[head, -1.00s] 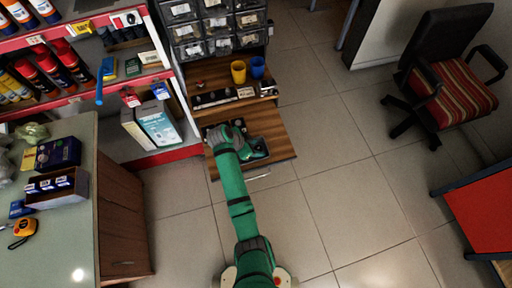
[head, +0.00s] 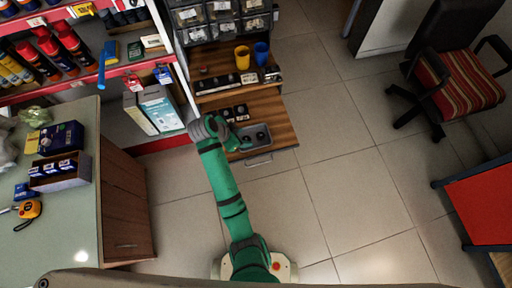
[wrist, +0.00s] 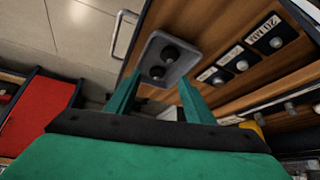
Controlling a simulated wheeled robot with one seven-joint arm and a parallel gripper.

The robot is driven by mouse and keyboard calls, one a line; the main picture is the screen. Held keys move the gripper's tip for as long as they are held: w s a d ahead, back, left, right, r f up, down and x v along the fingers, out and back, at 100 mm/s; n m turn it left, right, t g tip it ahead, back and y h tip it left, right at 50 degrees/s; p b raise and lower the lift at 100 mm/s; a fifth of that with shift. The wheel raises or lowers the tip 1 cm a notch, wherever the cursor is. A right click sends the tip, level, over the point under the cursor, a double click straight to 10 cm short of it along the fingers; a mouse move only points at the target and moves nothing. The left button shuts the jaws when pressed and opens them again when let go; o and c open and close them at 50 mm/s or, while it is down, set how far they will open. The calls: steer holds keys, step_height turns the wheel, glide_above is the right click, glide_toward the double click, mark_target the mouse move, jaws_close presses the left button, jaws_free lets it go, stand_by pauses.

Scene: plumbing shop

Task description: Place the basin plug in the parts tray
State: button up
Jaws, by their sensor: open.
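A grey metal parts tray (head: 266,146) lies on the pull-out wooden board, near its front edge. It holds two dark round pieces, clearer in the wrist view, where the tray (wrist: 184,68) is ahead of the fingers. Several small black labelled pads with round parts on them, one of them a black pad (wrist: 240,66), lie on the board beside the tray. I cannot tell which round piece is the basin plug. My gripper (head: 240,144) is low beside the tray in the head view. Its two green fingers (wrist: 158,84) are apart with nothing held between them.
A shelf above the board carries a yellow cup (head: 242,58), a blue cup (head: 261,54) and a row of small parts. Drawer bins stand above it. A product rack and a counter (head: 75,225) are at left. Floor to the right is clear up to the chair (head: 455,80).

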steer(key=s+f+n+y, duration=0.1)
steer(key=s+f, duration=0.1)
steer(key=s+a+f+n+t+y, duration=0.1)
steer(key=s+f, duration=0.1)
steer(key=s, duration=0.1)
steer(key=s+f+n+t+y, duration=0.1)
steer(key=s+f, duration=0.1)
steer(key=s, duration=0.1)
steer(key=shift+s+a+f, duration=0.15)
steer(key=shift+s+a, duration=0.05)
steer(key=shift+a, duration=0.05)
steer(key=s+d+r+n+t+y, duration=0.1)
steer(key=s+d+r+n+t, duration=0.2)
steer(key=s, duration=0.5)
steer(key=s+d+r+n+t+y, duration=0.1)
steer(key=s+r+n+t, duration=0.15)
steer(key=s+r, duration=0.4)
steer(key=s+d+r+n+t, duration=0.1)
steer(key=s+d+r+t, duration=0.1)
steer(key=s+r, duration=0.2)
steer(key=s+d+r+n+t, duration=0.1)
steer(key=s+d+r+t, duration=0.1)
steer(key=s+r, duration=0.3)
step_height(320, 180, up, 5)
steer(key=shift+s+d+f, duration=0.1)
steer(key=shift+s+d, duration=0.2)
steer(key=shift+d, duration=0.2)
steer(key=shift+c, duration=0.6)
